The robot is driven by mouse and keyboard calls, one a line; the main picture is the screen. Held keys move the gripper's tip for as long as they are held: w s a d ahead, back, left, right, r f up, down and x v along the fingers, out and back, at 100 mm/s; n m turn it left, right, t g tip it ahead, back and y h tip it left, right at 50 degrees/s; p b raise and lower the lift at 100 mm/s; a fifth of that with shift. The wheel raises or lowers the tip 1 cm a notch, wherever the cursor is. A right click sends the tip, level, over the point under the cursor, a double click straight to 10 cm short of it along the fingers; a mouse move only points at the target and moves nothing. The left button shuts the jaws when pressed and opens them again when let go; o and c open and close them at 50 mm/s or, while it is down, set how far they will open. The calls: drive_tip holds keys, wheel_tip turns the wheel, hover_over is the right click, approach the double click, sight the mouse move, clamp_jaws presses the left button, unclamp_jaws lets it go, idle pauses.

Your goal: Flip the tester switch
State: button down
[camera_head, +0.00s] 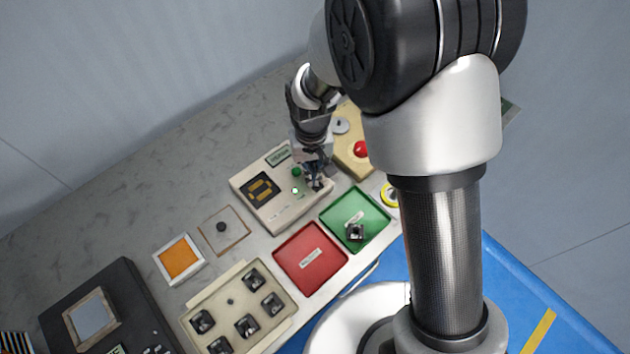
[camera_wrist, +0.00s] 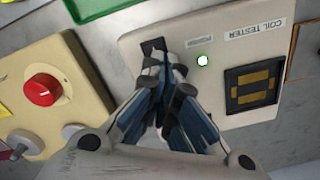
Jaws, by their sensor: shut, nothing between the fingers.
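The coil tester (camera_head: 262,214) is a cream box on the bench, with a dark coil socket and lit indicators. It also shows in the wrist view (camera_wrist: 225,104), with its "COIL TESTER" label, a lit green-white lamp (camera_wrist: 202,61) and the dark coil socket (camera_wrist: 251,87). The tester switch (camera_wrist: 152,46) is a small black part beside the lamp. My gripper (camera_wrist: 163,66) is shut and empty, with its fingertips right at the switch. Whether they touch it I cannot tell. In the head view my gripper (camera_head: 317,184) is over the right part of the tester and hides the switch.
A box with a red knob (camera_wrist: 42,90) stands close beside the tester. A green tray (camera_head: 336,207) and a red tray (camera_head: 290,262) lie in front. A cream rack (camera_head: 215,302) holds several dark parts. The grey bench is clear behind the tester.

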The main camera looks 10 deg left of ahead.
drive_tip(key=shift+f+b, duration=0.3)
drive_tip(key=shift+f, duration=0.2)
drive_tip(key=shift+r, duration=0.1)
drive_tip(key=shift+r+p, duration=2.75)
drive_tip(key=shift+r, duration=0.7)
